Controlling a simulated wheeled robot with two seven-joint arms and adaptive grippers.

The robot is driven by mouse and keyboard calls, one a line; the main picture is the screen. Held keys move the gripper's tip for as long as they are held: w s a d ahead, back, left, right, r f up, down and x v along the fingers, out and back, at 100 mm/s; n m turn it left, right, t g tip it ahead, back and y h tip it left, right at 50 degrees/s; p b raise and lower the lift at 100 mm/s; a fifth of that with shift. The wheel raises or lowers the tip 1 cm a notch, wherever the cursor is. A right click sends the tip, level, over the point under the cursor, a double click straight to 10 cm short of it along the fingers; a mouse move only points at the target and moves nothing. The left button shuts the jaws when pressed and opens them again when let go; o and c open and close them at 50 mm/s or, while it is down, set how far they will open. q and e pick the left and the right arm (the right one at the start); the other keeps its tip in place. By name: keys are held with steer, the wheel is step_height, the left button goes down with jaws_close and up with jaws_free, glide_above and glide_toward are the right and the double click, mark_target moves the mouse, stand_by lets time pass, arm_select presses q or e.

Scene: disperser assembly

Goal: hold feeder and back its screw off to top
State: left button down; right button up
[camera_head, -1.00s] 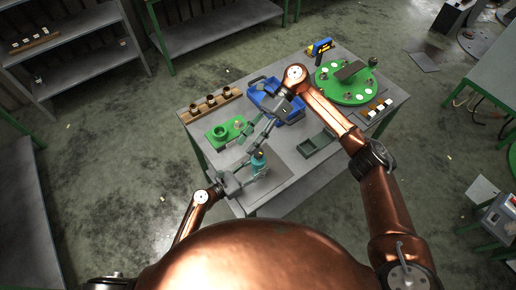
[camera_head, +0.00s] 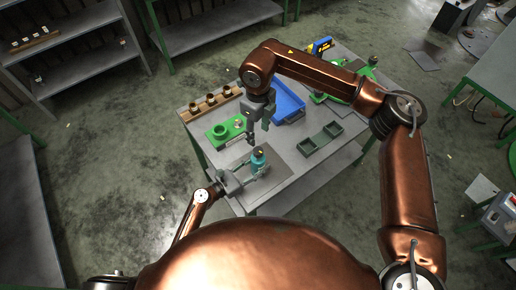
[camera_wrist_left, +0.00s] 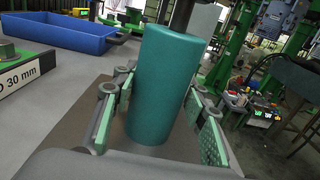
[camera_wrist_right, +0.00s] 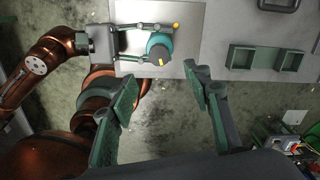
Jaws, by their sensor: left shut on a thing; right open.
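The feeder is a teal cylinder (camera_head: 258,161) standing upright near the front of the table. It fills the middle of the left wrist view (camera_wrist_left: 165,90). My left gripper (camera_head: 246,173) is shut on it from the side, with one finger on each side of the body. In the right wrist view the feeder (camera_wrist_right: 154,45) shows from above, with its screw as a dark round top (camera_wrist_right: 160,55) with a yellow mark. My right gripper (camera_wrist_right: 161,85) is open and empty. In the head view it points down, above and just behind the feeder, apart from it.
A wooden rack (camera_head: 200,107) holds dark cups.

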mark_target(258, 151)
step_height(258, 151, down, 11)
steer(key=shift+r, duration=0.15)
stand_by(0.4)
